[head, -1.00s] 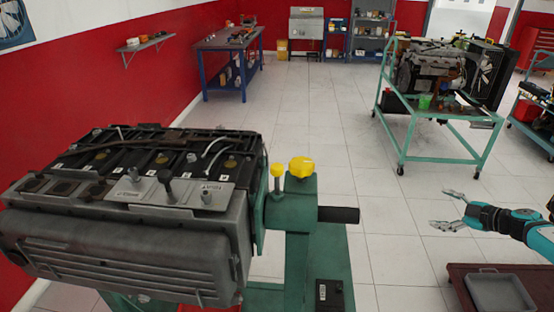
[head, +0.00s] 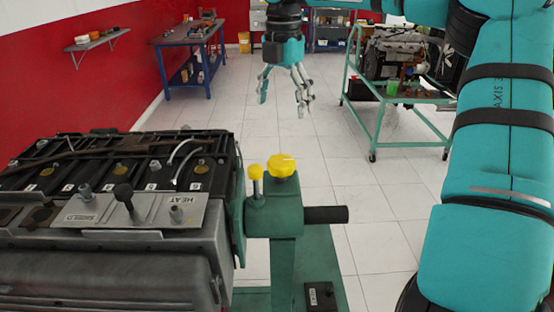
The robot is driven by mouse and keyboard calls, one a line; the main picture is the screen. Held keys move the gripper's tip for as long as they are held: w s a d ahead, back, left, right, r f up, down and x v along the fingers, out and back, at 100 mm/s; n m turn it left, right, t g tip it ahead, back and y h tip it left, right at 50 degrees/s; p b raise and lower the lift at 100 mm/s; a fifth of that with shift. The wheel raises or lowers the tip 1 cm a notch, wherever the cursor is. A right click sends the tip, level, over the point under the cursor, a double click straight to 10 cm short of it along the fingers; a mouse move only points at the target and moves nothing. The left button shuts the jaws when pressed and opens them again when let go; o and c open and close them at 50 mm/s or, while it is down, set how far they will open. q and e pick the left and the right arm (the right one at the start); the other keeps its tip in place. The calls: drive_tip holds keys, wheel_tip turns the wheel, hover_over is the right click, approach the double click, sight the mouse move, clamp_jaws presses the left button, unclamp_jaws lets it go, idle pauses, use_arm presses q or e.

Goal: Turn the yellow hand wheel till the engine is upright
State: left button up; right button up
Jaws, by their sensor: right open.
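The engine (head: 120,200) sits on a green stand (head: 284,262) at the left, its cover facing up and looking roughly level. A yellow hand wheel (head: 283,166) caps the stand's gearbox, and a smaller yellow knob (head: 255,172) stands just left of it. A black bar (head: 326,214) sticks out of the gearbox to the right. My right gripper (head: 284,96) is open and empty, fingers pointing down. In the picture it is above the hand wheel and apart from it. My left gripper is not in view.
My right arm fills the right side and hides part of the room. A green trolley (head: 400,97) with another engine stands behind. A blue workbench (head: 190,43) and a wall shelf (head: 97,41) are at the back left. The tiled floor between is clear.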

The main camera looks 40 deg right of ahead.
sight(281, 159)
wheel_tip(281, 159, down, 16)
drive_tip(key=p, duration=0.2)
drive_tip(key=shift+w+r+p, duration=0.1)
drive_tip(key=shift+r+p, duration=0.1)
drive_tip(key=shift+p, duration=0.1)
drive_tip(key=c, duration=1.2)
